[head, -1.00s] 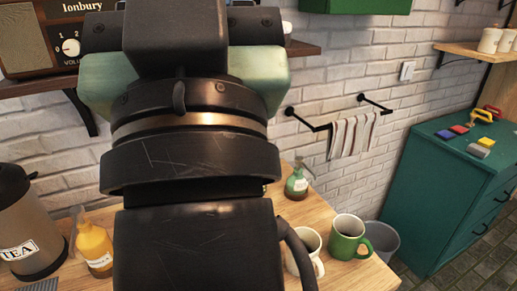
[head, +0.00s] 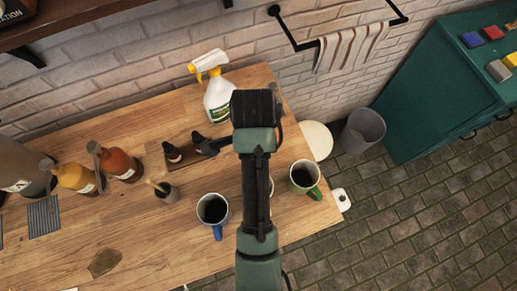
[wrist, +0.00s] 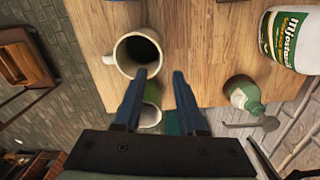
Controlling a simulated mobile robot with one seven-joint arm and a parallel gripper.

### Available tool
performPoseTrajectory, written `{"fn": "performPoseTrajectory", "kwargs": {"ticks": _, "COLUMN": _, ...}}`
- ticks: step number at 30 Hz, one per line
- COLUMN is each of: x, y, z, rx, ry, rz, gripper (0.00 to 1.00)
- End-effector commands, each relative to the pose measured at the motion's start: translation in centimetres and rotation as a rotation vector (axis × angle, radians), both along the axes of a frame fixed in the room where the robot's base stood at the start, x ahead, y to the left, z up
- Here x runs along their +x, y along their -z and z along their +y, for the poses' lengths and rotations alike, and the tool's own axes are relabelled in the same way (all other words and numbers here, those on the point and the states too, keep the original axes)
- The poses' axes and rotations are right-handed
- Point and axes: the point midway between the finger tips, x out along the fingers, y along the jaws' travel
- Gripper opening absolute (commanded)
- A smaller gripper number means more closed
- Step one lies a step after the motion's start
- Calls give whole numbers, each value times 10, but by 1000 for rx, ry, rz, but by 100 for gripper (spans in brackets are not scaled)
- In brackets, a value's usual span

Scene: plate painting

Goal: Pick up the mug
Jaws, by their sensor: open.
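In the wrist view, my gripper (wrist: 161,75) is open and empty, its two blue-grey fingers apart. A white mug (wrist: 122,58) with a dark inside stands on the wooden counter, just left of the fingertips. In the head view, a mug with a green handle (head: 304,190) stands near the counter's right end, right of my arm. A light mug with a blue handle (head: 213,226) stands left of my arm. My arm hides the gripper and the counter beneath it there.
A white spray bottle (head: 219,100) stands at the back of the counter (head: 130,225); it also shows in the wrist view (wrist: 285,45). Brown and yellow bottles (head: 120,165) stand left. A grey bin (head: 362,130) is beyond the right edge.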

Motion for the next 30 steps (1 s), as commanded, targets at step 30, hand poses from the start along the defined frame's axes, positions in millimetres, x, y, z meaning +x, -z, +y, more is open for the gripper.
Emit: {"fn": "performPoseTrajectory", "kwargs": {"ticks": 30, "x": -4, "y": 121, "z": 1, "rx": 0, "ry": -4, "rz": -6, "gripper": 40}}
